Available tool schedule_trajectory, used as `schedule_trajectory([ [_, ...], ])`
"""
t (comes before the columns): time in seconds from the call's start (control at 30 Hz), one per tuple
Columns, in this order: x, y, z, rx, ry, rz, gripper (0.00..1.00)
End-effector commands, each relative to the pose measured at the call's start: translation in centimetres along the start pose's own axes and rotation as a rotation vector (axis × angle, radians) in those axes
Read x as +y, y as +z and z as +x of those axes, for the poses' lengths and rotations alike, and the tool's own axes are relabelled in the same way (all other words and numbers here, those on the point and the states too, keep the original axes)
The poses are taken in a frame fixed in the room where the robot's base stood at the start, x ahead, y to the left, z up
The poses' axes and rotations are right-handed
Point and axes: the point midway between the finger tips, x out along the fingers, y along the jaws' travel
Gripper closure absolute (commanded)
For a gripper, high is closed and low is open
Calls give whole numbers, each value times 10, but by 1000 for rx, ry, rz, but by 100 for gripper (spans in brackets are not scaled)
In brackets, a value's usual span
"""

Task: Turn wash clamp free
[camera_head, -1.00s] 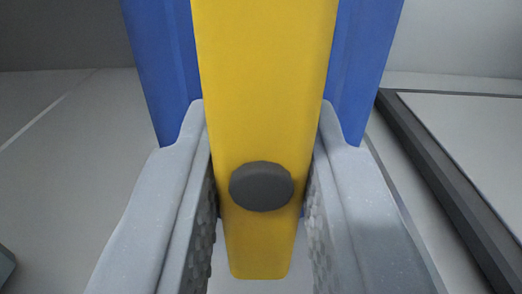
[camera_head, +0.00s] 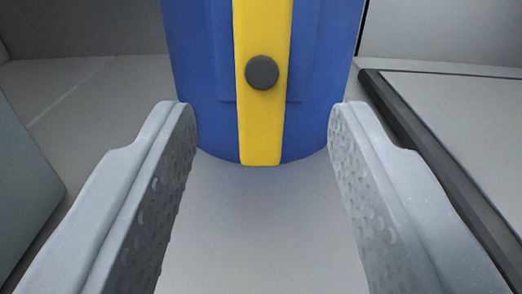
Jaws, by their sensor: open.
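A yellow clamp lever (camera_head: 262,125) with a dark round button (camera_head: 262,72) hangs upright against a blue rounded body (camera_head: 205,90). Its lower end reaches slightly below the blue body's bottom edge. My gripper (camera_head: 262,125) is wide open and empty. Its two grey fingers, with dimpled inner faces, stand left and right of the lever in the picture, with clear gaps to it. The lever and blue body appear beyond the fingertips. The upper part of both is cut off by the frame.
A pale grey surface (camera_head: 262,225) lies below and between the fingers. A dark-edged panel (camera_head: 450,115) is at the right. A grey block (camera_head: 25,175) stands at the left edge. Grey walls close off the back.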

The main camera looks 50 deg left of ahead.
Motion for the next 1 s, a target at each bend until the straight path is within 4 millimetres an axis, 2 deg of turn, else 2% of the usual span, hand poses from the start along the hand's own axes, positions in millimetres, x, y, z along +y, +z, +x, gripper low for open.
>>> schedule_trajectory([
  [0.03, 2, -2, -12, -2, 2, -2, 58],
  [0.2, 1, -1, -46, -3, 3, -2, 58],
  [0.4, 0, -1, -70, 0, 0, -3, 58],
  [0.6, 0, 0, -78, 1, -1, -3, 58],
  [1.0, 0, 0, -78, 1, -2, -2, 58],
])
